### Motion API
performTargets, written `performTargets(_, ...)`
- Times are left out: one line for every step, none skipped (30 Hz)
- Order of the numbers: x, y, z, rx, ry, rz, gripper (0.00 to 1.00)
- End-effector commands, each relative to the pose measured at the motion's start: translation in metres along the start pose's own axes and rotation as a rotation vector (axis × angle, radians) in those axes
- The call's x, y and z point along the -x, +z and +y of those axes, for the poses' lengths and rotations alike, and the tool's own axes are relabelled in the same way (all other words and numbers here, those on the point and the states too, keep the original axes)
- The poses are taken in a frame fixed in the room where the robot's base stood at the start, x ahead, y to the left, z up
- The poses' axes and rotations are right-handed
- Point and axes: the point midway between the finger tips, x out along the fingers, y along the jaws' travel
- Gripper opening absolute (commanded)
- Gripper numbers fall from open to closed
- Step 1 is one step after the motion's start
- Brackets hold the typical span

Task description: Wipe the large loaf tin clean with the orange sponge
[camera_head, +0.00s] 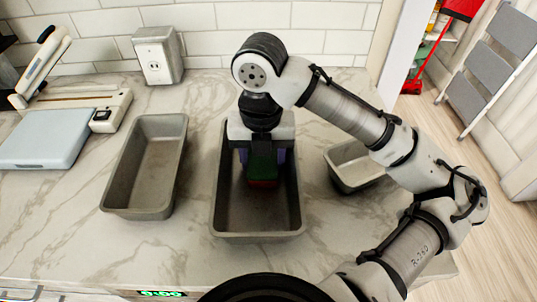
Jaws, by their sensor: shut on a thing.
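Three grey loaf tins stand on the marble counter. The middle tin (257,212) looks the largest and is upright and empty apart from what my gripper holds. My gripper (263,158) points down into this tin, shut on a sponge (263,183). The sponge looks green on top and dark red below, in shadow; no clear orange shows. It is low inside the tin, toward the middle; I cannot tell for sure whether it touches the tin's floor. My gripper hides the tin's far end.
A narrower tin (150,172) stands to the left and a small tin (347,166) to the right, partly behind my arm. A blue and cream device (62,133) sits at far left. An outlet box (158,56) stands by the tiled wall. Counter shows between the tins.

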Motion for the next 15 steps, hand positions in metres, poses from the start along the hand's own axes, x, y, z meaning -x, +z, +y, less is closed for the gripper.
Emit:
performTargets(0.001,0.000,0.002,0.001,0.000,0.000,0.33)
performTargets(0.001,-0.001,0.003,0.000,0.000,0.000,0.33)
performTargets(0.001,-0.002,0.003,-0.001,0.000,0.000,0.33)
performTargets(0.001,-0.003,0.003,-0.001,0.000,0.000,0.33)
performTargets(0.001,-0.005,0.003,0.000,0.000,0.000,0.33)
performTargets(0.001,-0.009,0.003,0.001,0.000,0.000,0.33)
performTargets(0.001,-0.011,0.003,0.001,0.000,0.000,0.33)
performTargets(0.001,-0.013,0.004,0.000,0.000,0.000,0.33)
performTargets(0.001,-0.017,0.004,-0.001,0.000,0.000,0.33)
performTargets(0.001,-0.019,0.004,0.000,0.000,-0.001,0.33)
performTargets(0.001,-0.021,0.004,0.000,0.000,-0.001,0.33)
performTargets(0.000,-0.025,0.004,0.000,0.000,-0.001,0.33)
performTargets(0.000,-0.027,0.005,-0.001,0.000,-0.001,0.33)
performTargets(0.000,-0.029,0.005,-0.001,0.000,-0.001,0.33)
performTargets(0.000,-0.032,0.005,-0.001,0.000,-0.001,0.33)
